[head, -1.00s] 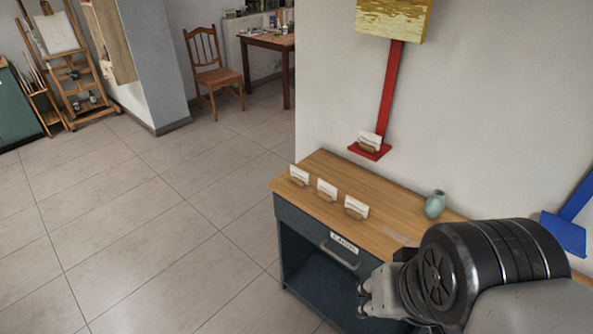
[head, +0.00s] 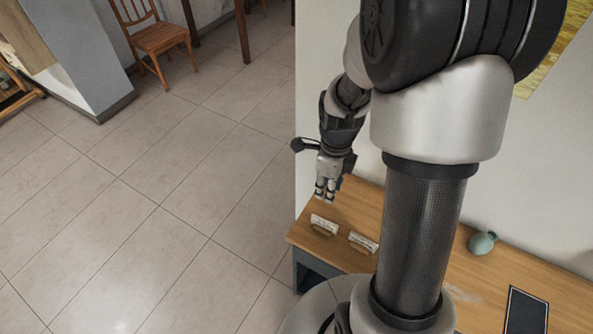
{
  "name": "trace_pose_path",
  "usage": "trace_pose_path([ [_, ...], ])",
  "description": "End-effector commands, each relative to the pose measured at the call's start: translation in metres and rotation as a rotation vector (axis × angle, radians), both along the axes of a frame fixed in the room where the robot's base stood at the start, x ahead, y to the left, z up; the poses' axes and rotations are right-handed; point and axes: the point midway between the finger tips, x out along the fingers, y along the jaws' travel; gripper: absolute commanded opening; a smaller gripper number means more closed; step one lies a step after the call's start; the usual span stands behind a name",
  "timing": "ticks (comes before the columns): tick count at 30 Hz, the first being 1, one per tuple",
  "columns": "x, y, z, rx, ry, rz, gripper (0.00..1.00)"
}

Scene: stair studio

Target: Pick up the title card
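Two white title cards in small wooden holders stand on the wooden cabinet top (head: 470,290) in the head view. One card (head: 325,223) is near the cabinet's left end, and the other card (head: 362,242) is to its right, close to my arm. My gripper (head: 325,191) points down above the left card in the picture, apart from it. Its two fingertips show a small gap, with nothing visible between them. My arm covers the cabinet top right of the second card, so any further card there is hidden.
A pale green vase (head: 482,243) lies or leans right of my arm on the cabinet. A dark flat panel (head: 526,311) is at the lower right. A wall (head: 510,150) stands behind. The tiled floor (head: 150,220) at left is clear, with a wooden chair (head: 158,38) farther back.

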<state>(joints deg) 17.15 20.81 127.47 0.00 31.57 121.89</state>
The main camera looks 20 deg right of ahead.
Motion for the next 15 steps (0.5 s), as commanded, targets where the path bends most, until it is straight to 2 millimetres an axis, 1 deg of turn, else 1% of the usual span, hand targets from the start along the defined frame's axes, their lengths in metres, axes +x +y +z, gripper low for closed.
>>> trace_pose_path([
  [2, -0.001, -0.001, -0.008, 0.002, 0.007, -0.021, 0.28],
  [5, -0.001, -0.001, -0.026, 0.003, 0.008, -0.022, 0.28],
  [12, -0.002, 0.0, -0.08, 0.003, 0.008, -0.019, 0.28],
  [15, -0.002, 0.0, -0.1, 0.002, 0.007, -0.019, 0.28],
])
